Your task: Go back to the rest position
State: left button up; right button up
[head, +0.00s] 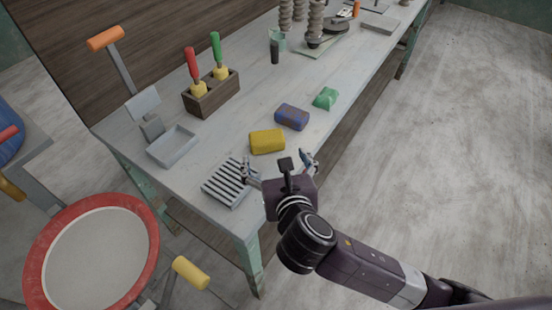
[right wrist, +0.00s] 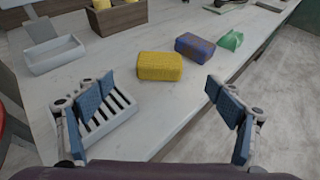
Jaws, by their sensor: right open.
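My right gripper (head: 280,168) is open and empty at the front edge of the workbench (head: 240,125). In the right wrist view its two blue-padded fingers (right wrist: 163,100) are spread wide. Its left finger overlaps the slatted grey rack (head: 230,183) in that view; I cannot tell if they touch. A yellow block (head: 267,141) lies on the bench beyond the fingers, apart from them. Behind it are a blue and brown block (head: 292,117) and a green lump (head: 326,98). My left gripper is not in view.
A grey tray (head: 173,146) and a wooden box (head: 211,93) with red- and green-handled tools stand on the bench's left part. A red-rimmed round basin (head: 95,255) stands at the lower left. The floor (head: 460,150) to the right is clear.

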jog(key=shift+s+d+r, duration=0.1)
jog(key=shift+s+r, duration=0.05)
jog(key=shift+s, duration=0.25)
